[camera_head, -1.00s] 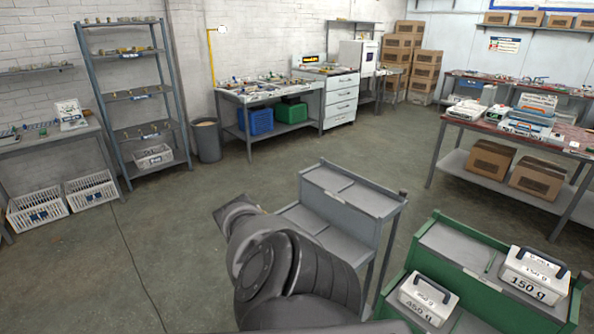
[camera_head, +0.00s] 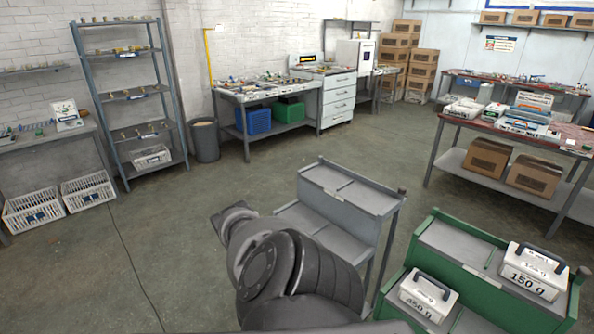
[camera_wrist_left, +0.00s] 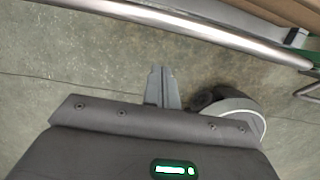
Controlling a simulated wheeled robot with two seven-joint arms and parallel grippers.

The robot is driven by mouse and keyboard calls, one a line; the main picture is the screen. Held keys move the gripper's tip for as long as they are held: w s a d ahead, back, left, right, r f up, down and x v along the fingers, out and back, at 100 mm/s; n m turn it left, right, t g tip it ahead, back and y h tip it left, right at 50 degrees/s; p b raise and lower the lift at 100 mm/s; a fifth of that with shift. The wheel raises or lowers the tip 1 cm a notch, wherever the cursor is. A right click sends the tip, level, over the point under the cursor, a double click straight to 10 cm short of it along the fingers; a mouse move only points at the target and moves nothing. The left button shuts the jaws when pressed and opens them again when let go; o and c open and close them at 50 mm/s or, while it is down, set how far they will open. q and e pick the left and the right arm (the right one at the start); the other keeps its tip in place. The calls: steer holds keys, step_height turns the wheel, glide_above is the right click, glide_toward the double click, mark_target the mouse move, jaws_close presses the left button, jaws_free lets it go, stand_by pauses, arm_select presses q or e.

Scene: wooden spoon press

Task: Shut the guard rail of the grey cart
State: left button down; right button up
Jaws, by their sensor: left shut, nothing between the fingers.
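The grey cart (camera_head: 357,193) stands in front of me, with an upper tray and a lower step; my dark arm hides part of its near left side. I cannot make out its guard rail in the head view. In the left wrist view, a shiny metal tube (camera_wrist_left: 200,29), which looks like a rail, runs slanting across the top. My left gripper (camera_wrist_left: 162,72) is shut and empty, its tips a little below the tube in the picture; I cannot tell the depth between them. The gripper itself is not clear in the head view. My right gripper is not in view.
A green cart (camera_head: 463,262) with white weights (camera_head: 533,271) stands close to the right of the grey cart. A red-topped workbench (camera_head: 470,125) is behind at right. Open floor (camera_head: 160,240) lies left of the grey cart.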

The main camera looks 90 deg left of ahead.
arm_select(q)
steer(key=p+v, duration=0.2)
steer(key=v, duration=0.8)
steer(key=shift+p, duration=0.3)
steer(key=shift+s+a, duration=0.1)
steer(key=shift+a, duration=0.05)
